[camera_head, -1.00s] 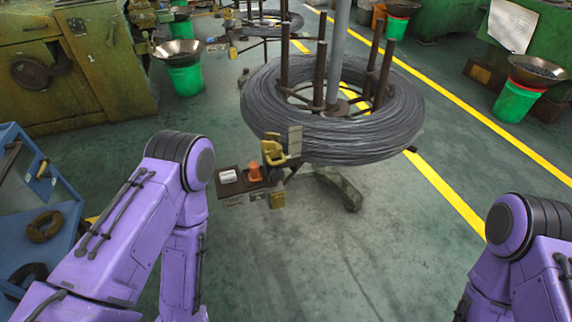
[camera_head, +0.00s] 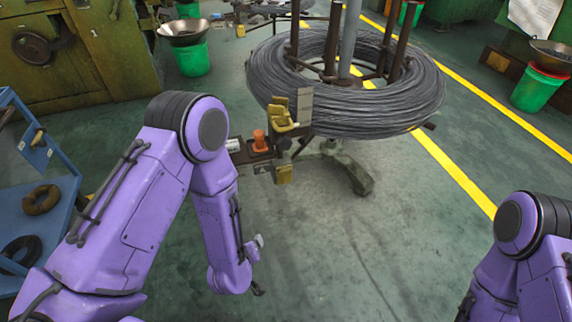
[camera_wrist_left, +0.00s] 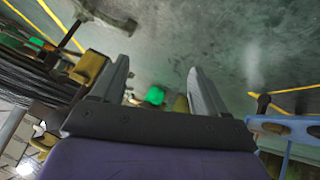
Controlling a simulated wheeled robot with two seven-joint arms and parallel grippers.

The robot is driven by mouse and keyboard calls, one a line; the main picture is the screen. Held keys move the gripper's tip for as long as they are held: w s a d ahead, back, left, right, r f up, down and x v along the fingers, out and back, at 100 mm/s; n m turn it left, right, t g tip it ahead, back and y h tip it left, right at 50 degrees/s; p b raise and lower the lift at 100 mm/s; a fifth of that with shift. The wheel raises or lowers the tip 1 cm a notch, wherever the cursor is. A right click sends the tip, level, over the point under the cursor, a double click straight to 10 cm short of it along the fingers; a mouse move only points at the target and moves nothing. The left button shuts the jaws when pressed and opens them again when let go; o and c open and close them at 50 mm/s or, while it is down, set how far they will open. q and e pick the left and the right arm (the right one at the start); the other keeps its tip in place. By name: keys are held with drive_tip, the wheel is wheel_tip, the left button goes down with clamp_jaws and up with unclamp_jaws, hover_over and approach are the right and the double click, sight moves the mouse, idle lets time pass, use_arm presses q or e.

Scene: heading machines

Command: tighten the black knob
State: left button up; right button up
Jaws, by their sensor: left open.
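My left gripper (camera_head: 258,268) hangs below the left forearm in the head view, over open floor and in front of the wire stand. In the left wrist view its two fingers (camera_wrist_left: 158,68) are spread, with nothing between them. A yellow clamp-like fixture (camera_head: 283,122) and a small dark tray with an orange piece (camera_head: 259,141) sit at the stand's near side, above and apart from the gripper. I cannot make out the black knob for certain in either view. My right gripper is outside the head view.
A large coil of grey wire (camera_head: 345,98) rests on the stand, with upright posts through it. A blue cart (camera_head: 62,195) with dark rings stands at the left. Green machines and buckets (camera_head: 192,58) stand behind. The floor in front of the stand is clear.

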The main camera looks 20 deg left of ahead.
use_arm(q)
drive_tip(key=w+d+n+t+b, duration=0.3)
drive_tip(key=w+d+n, duration=0.15)
drive_tip(key=w, duration=0.45)
drive_tip(key=n+t+y+b, duration=0.4)
drive_tip(key=n+y, duration=0.4)
drive_tip(key=n, duration=1.8)
approach(286, 144)
drive_tip(key=b+x, duration=0.1)
drive_tip(key=x, duration=0.8)
drive_tip(key=shift+w+a, duration=0.2)
drive_tip(key=c, duration=1.1)
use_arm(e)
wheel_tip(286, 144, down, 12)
